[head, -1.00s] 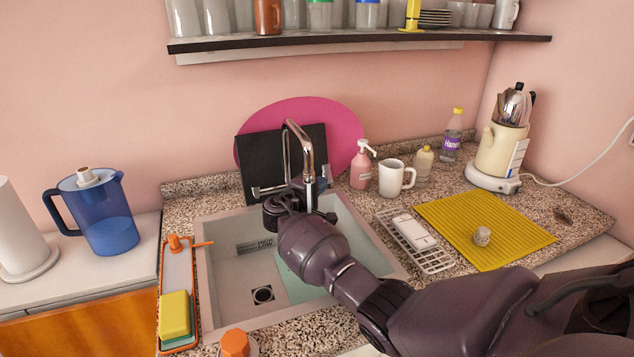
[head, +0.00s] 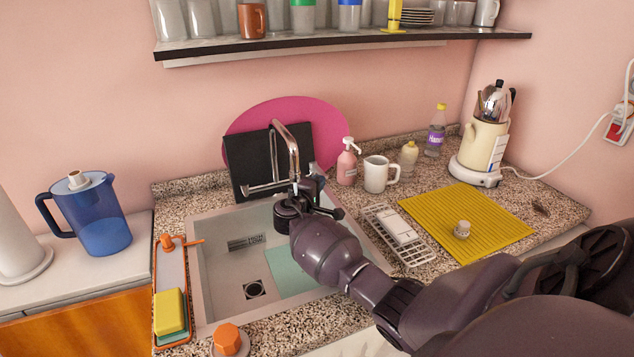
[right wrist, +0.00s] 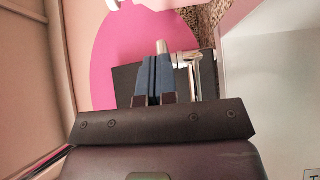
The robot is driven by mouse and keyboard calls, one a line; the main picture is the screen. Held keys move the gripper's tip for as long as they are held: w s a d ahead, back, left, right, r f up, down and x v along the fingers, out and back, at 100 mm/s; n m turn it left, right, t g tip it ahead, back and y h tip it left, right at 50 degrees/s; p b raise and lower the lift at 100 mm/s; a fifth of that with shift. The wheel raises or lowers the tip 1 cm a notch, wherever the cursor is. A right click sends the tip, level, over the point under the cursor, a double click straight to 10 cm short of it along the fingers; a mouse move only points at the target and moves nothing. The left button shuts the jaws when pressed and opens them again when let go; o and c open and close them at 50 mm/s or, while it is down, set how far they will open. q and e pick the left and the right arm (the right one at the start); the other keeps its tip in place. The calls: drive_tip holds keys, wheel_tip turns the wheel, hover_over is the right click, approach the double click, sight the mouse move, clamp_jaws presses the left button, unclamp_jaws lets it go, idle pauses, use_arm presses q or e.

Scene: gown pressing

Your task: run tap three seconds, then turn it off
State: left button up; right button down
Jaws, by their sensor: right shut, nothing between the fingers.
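The chrome tap (head: 289,145) rises at the back of the sink (head: 215,275), with its curved spout over the basin and a thin lever (head: 262,188) sticking out to the left. My right gripper (head: 317,172) is beside the spout's lower end, partly hidden by my wrist. In the right wrist view its blue fingers (right wrist: 152,80) are together and empty, with chrome tap parts (right wrist: 188,60) close to their right. I cannot tell whether they touch the tap. No clear water stream shows now; my wrist hides the area below the spout. My left gripper is not in view.
A dark board and pink round tray (head: 318,115) stand behind the tap. A soap bottle (head: 346,165), white mug (head: 377,175) and drying rack (head: 400,240) are to the right. A sponge tray (head: 171,275) borders the sink's left. A shelf (head: 345,45) hangs above.

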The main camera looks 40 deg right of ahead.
drive_tip(key=p+v, duration=0.3)
drive_tip(key=v, duration=0.7)
drive_tip(key=shift+a, duration=0.25)
drive_tip(key=shift+s, duration=0.15)
